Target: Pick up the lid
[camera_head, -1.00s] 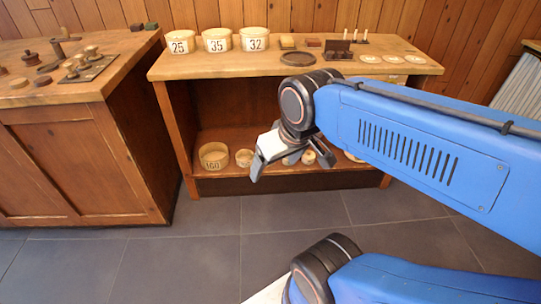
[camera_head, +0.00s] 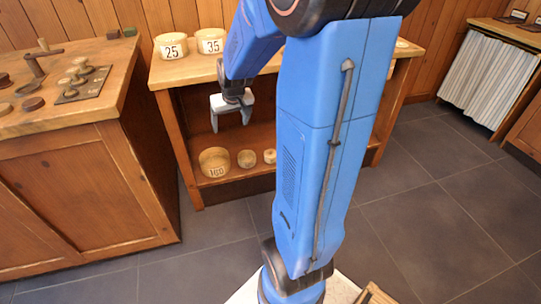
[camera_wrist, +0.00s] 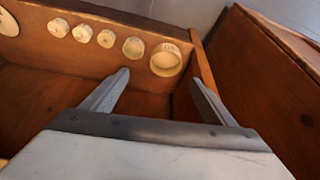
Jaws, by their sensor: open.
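My gripper (camera_head: 231,124) is open and empty, in front of the lower shelf of the wooden bench. In the wrist view its two fingers (camera_wrist: 160,78) are spread, with nothing between them. No lid can be identified with certainty. A pale round piece (camera_wrist: 8,22) at the left edge of the wrist view may be one, but it is partly cut off. An open round wooden box (camera_head: 215,162) with a number on it stands on the lower shelf, and it also shows in the wrist view (camera_wrist: 166,60). My arm hides the right part of the bench.
Several small round wooden pieces (camera_head: 247,159) stand in a row beside the box. Numbered round boxes (camera_head: 171,46) stand on the bench top (camera_head: 172,75). A wooden cabinet (camera_head: 75,190) with tools stands on the left. The tiled floor (camera_head: 430,180) on the right is clear.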

